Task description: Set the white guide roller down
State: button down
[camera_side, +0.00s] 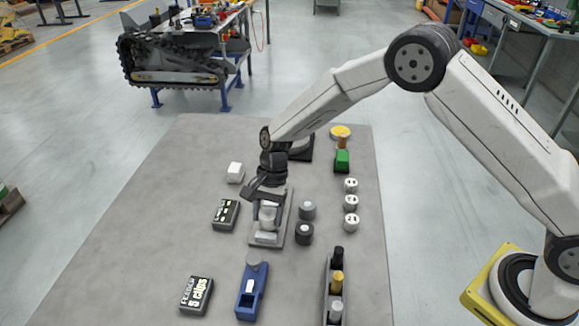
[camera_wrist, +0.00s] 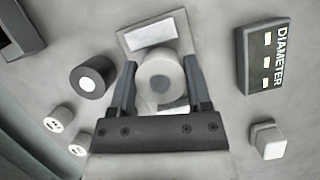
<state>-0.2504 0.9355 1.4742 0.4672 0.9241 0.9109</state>
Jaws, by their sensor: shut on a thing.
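The white guide roller (camera_wrist: 158,72) is between the two fingers of my gripper (camera_wrist: 160,92) in the wrist view. My gripper is shut on it. In the side view the roller (camera_side: 267,216) shows below my gripper (camera_side: 266,192), over a long grey holder (camera_side: 283,229) with a pale plate at its near end. The roller looks upright. I cannot tell whether its underside touches the holder. The fingers hide part of its sides.
Left are a white block (camera_side: 235,172) and a DIAMETER box (camera_side: 226,214). Nearer are a clips box (camera_side: 196,295), blue holder (camera_side: 250,290) and dark rack (camera_side: 326,300).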

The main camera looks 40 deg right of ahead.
jog(key=shift+f, duration=0.6)
jog(key=shift+f, duration=0.15)
grip_release()
jog(key=v, duration=1.2)
jog(key=shift+d, duration=0.1)
dwell(0.4)
jog(key=s+d+n+t+h, duration=0.1)
jog(key=s+d+n, duration=0.2)
jog(key=s+d, duration=0.2)
jog(key=s+d+n+t+h, duration=0.1)
jog(key=s+d+n, duration=0.3)
jog(key=s, duration=0.5)
jog(key=s+d+r+n+t+h, duration=0.1)
jog(key=s+d+n+t, duration=0.2)
jog(key=s, duration=0.4)
jog(key=shift+s+d+n+h, duration=0.15)
jog(key=shift+d+n, duration=0.15)
jog(key=shift+d, duration=0.4)
jog(key=shift+d+n+h, duration=0.15)
jog(key=shift+d+n, duration=0.15)
jog(key=shift+d, duration=0.35)
